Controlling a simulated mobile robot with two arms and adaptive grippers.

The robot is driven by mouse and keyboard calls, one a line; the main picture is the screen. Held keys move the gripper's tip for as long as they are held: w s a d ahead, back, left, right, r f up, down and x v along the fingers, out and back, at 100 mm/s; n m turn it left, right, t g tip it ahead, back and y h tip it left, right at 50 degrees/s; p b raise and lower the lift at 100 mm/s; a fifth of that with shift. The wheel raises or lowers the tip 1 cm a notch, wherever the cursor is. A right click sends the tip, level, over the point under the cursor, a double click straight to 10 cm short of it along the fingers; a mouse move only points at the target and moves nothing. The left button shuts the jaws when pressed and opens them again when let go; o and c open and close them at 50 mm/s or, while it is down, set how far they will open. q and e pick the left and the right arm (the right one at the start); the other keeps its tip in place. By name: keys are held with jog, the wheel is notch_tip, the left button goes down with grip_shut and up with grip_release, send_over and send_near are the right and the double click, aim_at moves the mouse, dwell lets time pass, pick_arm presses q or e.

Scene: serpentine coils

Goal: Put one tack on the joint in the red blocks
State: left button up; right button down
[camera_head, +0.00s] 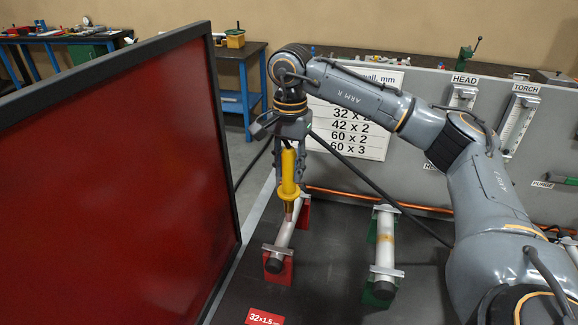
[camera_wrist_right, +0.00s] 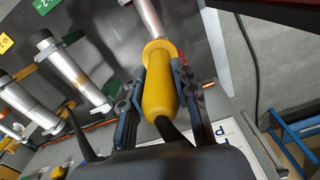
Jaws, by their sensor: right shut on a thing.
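A silver pipe (camera_head: 282,238) lies in the red blocks (camera_head: 279,271), with a dark cap on its near end. My right gripper (camera_head: 289,176) is shut on the yellow handle of the torch (camera_head: 288,167). The torch points down, its pinkish tip just over the middle of this pipe; whether it touches cannot be told. The tip and torch hide the joint. In the right wrist view, the fingers (camera_wrist_right: 163,82) close on both sides of the yellow handle (camera_wrist_right: 160,92), and a pipe (camera_wrist_right: 150,17) shows beyond its collar. My left gripper is out of view.
A large red screen (camera_head: 110,170) with a dark frame stands close on the left. Another pipe (camera_head: 385,245) with a brownish band rests in green blocks (camera_head: 379,292) to the right. A grey panel (camera_head: 430,110) with head and torch holders stands behind. A red size label (camera_head: 265,317) lies in front.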

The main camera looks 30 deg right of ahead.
aim_at(289, 148)
jog(key=shift+s+a+f, duration=0.1)
jog(key=shift+s+f, duration=0.1)
jog(key=shift+f, duration=0.1)
dwell(1.6)
dwell(1.3)
jog(key=shift+w+r+p, duration=0.25)
jog(key=shift+r+p, duration=0.35)
jog(key=shift+r, duration=0.3)
jog(key=shift+s+r+p, duration=0.1)
jog(key=shift+r+p, duration=0.6)
jog(key=shift+r, duration=0.45)
jog(key=shift+r+p, duration=1.15)
jog(key=shift+r, duration=0.5)
